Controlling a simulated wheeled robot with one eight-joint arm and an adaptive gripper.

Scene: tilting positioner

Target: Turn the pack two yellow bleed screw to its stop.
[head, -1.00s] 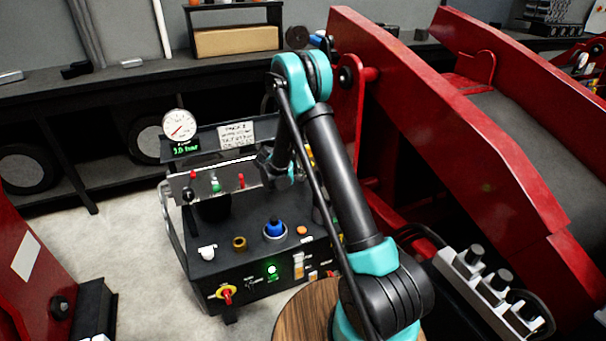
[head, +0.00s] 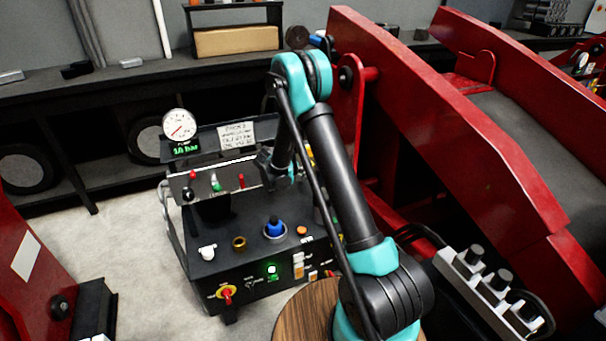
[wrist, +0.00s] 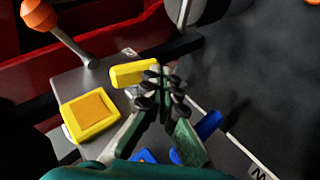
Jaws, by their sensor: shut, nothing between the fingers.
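In the wrist view a yellow bar-shaped handle (wrist: 132,74), which looks like the yellow bleed screw, sits over a grey plate. No pack number is readable there. My gripper (wrist: 163,76) is shut and empty, its fingertips at the right end of the yellow bar. The fingers overlap that end in the picture; I cannot tell whether they touch it. A yellow square block with an orange face (wrist: 91,116) sits left of and below the bar. In the head view my arm hides most of the gripper and the screw.
An orange-knobbed lever (wrist: 40,16) stands upper left in the wrist view, and a blue part (wrist: 209,124) lies right of the fingers. In the head view a black control box (head: 216,262) with a gauge (head: 179,126) stands left of my arm, and red beams (head: 470,120) rise right.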

